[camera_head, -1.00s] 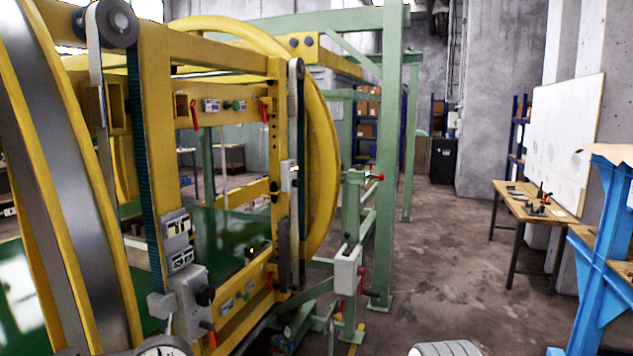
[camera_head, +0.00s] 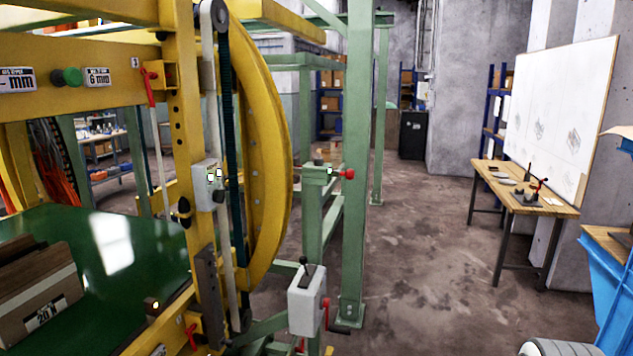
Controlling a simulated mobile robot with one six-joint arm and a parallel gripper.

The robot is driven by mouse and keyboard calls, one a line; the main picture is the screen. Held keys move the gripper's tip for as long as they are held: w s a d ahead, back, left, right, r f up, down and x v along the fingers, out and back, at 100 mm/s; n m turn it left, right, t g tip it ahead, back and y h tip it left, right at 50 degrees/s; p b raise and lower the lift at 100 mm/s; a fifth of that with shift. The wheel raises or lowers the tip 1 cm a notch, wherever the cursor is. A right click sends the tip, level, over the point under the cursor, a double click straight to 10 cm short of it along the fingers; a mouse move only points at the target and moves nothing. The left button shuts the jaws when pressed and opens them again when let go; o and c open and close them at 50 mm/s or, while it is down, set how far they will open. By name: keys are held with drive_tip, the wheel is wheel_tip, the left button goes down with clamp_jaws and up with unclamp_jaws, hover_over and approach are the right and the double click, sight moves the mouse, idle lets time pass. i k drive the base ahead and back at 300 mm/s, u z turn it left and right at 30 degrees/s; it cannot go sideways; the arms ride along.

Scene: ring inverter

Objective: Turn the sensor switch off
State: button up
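I cannot read a label that marks the sensor switch. A small white box (camera_head: 207,186) with lit green-white spots and a dark knob is fixed on the yellow upright of the machine. A grey box (camera_head: 306,300) with a black lever standing up on top and a red handle at its right side is on the green frame below. A red knob (camera_head: 347,174) sticks out from a green post to the right of the white box. My gripper is not in view, so its state is hidden.
The yellow ring frame (camera_head: 262,140) and green posts (camera_head: 356,230) stand in front on the left. Open concrete floor (camera_head: 420,260) lies right of them. A wooden table (camera_head: 525,198) with small tools and a blue structure (camera_head: 607,290) stand on the right.

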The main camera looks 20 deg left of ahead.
sight(218, 196)
drive_tip(key=u, duration=0.4)
drive_tip(key=i, duration=1.25)
drive_tip(key=u, duration=1.05)
drive_tip(key=i, duration=0.4)
drive_tip(key=u, duration=0.3)
drive_tip(key=k, duration=0.75)
drive_tip(key=u, duration=0.25)
drive_tip(key=i, duration=0.75)
drive_tip(key=z, duration=0.15)
